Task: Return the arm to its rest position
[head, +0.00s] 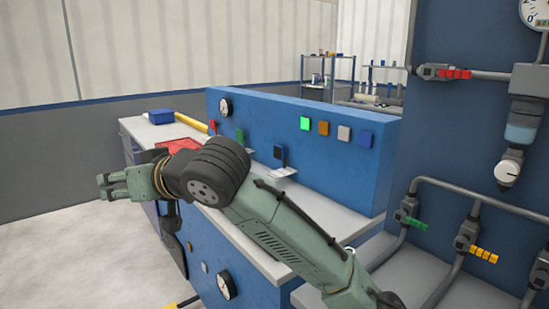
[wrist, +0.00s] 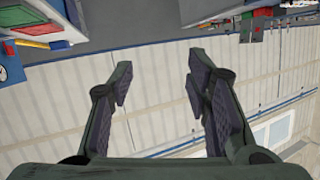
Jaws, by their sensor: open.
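My arm (head: 285,235) is green and black and stretches from the lower right of the head view up and to the left, in front of the blue workbench. My gripper (head: 106,187) points left over the pale floor, beside the left end of the bench. In the wrist view my gripper (wrist: 160,75) is open. Its two dark padded fingers stand well apart with nothing between them. Behind the fingers are a pale panelled wall and dark grey ground, seen upside down.
The blue bench panel (head: 340,155) carries coloured squares and a gauge. A blue box (head: 161,116), a yellow pipe (head: 191,124) and a red tray (head: 178,146) lie on the bench top. Pipes with a green valve (head: 416,223) and an orange valve (head: 484,254) stand at right. The floor (head: 60,240) at left is clear.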

